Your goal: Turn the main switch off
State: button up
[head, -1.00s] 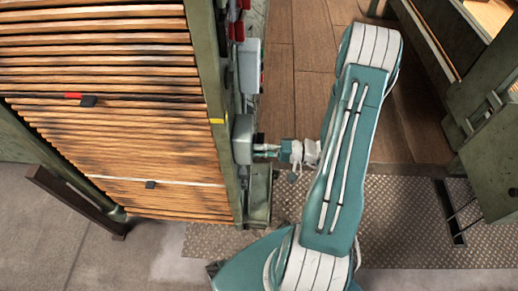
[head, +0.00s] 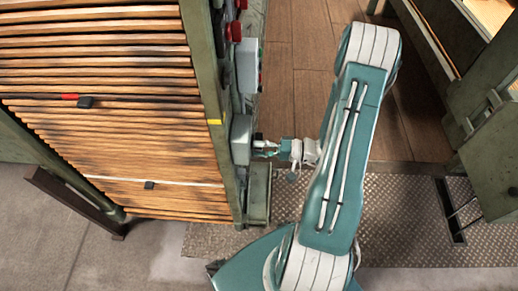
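A grey-green box (head: 241,140) is mounted low on the right side of the green post. It looks like the main switch's housing. Its right face, where a handle would be, is turned away from the head view and partly covered by my gripper. My gripper (head: 263,148) is at that right face, close against it or touching it. The fingers are small in the picture, and I cannot tell whether they are closed on a handle. My teal arm comes from the lower right and bends back to the left towards the box.
A taller grey control box (head: 249,66) with coloured buttons is above on the same post, with red knobs (head: 236,30) higher up. A stack of wooden slats (head: 120,120) fills the left. Wooden flooring and a metal tread plate (head: 390,215) lie right of the post.

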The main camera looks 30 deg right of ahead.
jog(key=v, duration=1.2)
dwell(0.4)
jog(key=s+a+r+n+g+h, duration=0.2)
jog(key=a+r+h, duration=0.5)
jog(key=r, duration=0.5)
jog(key=s+a+r+n+g+h, duration=0.2)
jog(key=a+r+n+h, duration=0.2)
jog(key=a+r+h, duration=0.4)
jog(key=a+r, duration=0.4)
jog(key=r, duration=0.1)
jog(key=shift+a+n, duration=0.25)
jog(key=shift+n, duration=0.05)
